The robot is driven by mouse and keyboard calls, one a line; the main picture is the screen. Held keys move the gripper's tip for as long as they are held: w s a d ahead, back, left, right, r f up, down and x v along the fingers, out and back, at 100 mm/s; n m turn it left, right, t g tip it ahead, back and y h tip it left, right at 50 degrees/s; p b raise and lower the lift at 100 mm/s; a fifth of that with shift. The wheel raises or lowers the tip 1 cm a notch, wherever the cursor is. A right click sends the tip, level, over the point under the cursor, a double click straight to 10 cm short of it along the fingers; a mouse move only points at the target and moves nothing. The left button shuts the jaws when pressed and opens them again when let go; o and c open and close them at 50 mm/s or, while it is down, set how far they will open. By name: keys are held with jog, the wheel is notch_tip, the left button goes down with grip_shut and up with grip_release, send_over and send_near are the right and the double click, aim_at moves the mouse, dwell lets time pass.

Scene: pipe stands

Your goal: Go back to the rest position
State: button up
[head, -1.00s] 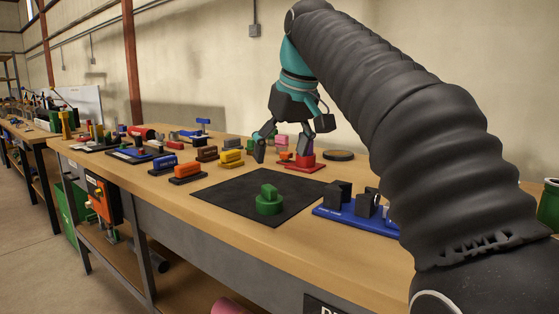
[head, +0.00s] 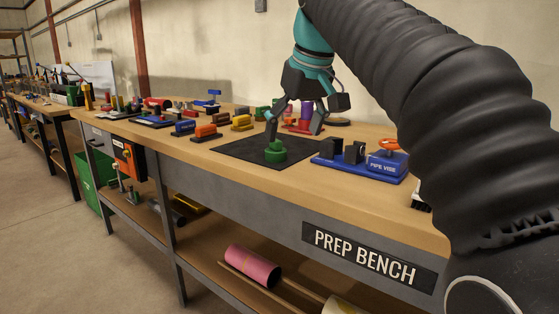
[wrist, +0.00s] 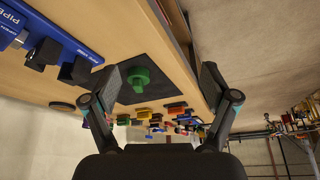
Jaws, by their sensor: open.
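My gripper (head: 294,124) is open and empty, held above the far part of the prep bench (head: 270,176) in the head view. In the wrist view my gripper (wrist: 165,90) shows two spread fingers with nothing between them in their grasp. A green round piece with a raised grip (head: 275,151) sits on the black mat (head: 235,150), just in front of my gripper in the head view. The green piece (wrist: 138,77) also shows in the wrist view, apart from the fingers.
A blue pipe vise (head: 362,167) stands right of the mat. Several small coloured blocks on stands fill the bench's left and back, including an orange one (head: 205,132). A pink pipe (head: 252,266) lies on the lower shelf. The floor (head: 60,230) at left is clear.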

jog(key=s+d+f+m, duration=0.1)
jog(key=s+d+f, duration=0.3)
jog(key=s+f, duration=0.3)
jog(key=s+d+f+m+t+h, duration=0.1)
jog(key=s+d+f, duration=0.3)
jog(key=s+f, duration=0.4)
jog(key=s+d+f+m+h, duration=0.1)
jog(key=s+d+f+m, duration=0.2)
jog(key=f, duration=1.1)
jog(key=s+d, duration=0.2)
jog(key=s, duration=0.3)
jog(key=shift+f+t, duration=0.3)
jog(key=shift+f, duration=0.05)
